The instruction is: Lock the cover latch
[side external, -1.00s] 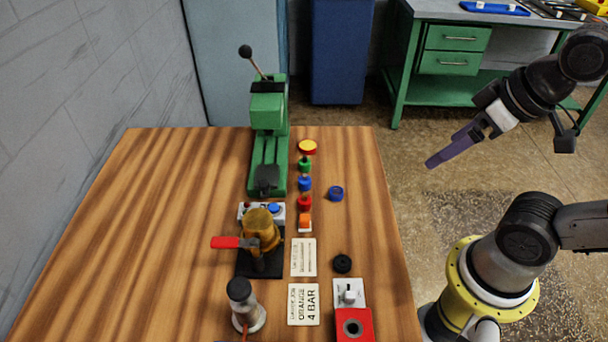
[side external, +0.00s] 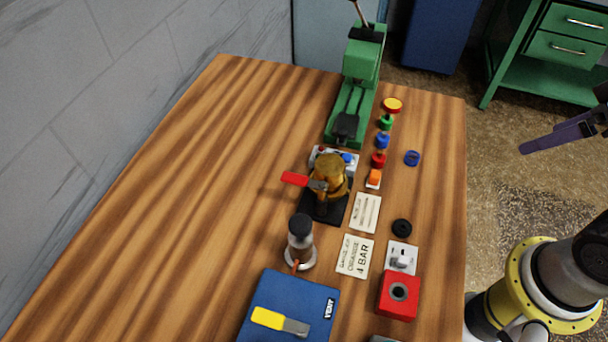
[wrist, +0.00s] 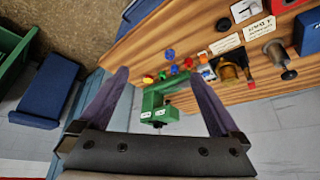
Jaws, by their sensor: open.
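The amber dome-shaped cover (side external: 327,174) sits on a black base (side external: 324,209) in the middle of the table. A latch lever with a red handle (side external: 294,179) points left from it. The amber cover also shows in the wrist view (wrist: 229,71), with its red handle (wrist: 251,84) beside it. My gripper (wrist: 158,75) has two purple fingers, spread apart with nothing between them. In the side view its purple finger (side external: 562,135) is at the right edge, beyond the table's right side, well away from the latch. The rest of the gripper is cut off there.
A green press (side external: 361,75) stands behind the cover. Several coloured buttons, a blue ring (side external: 412,158) and label cards (side external: 355,256) lie to its right. A dark-topped knob (side external: 300,240) and a blue VENT plate (side external: 312,298) are in front. The table's left side is clear.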

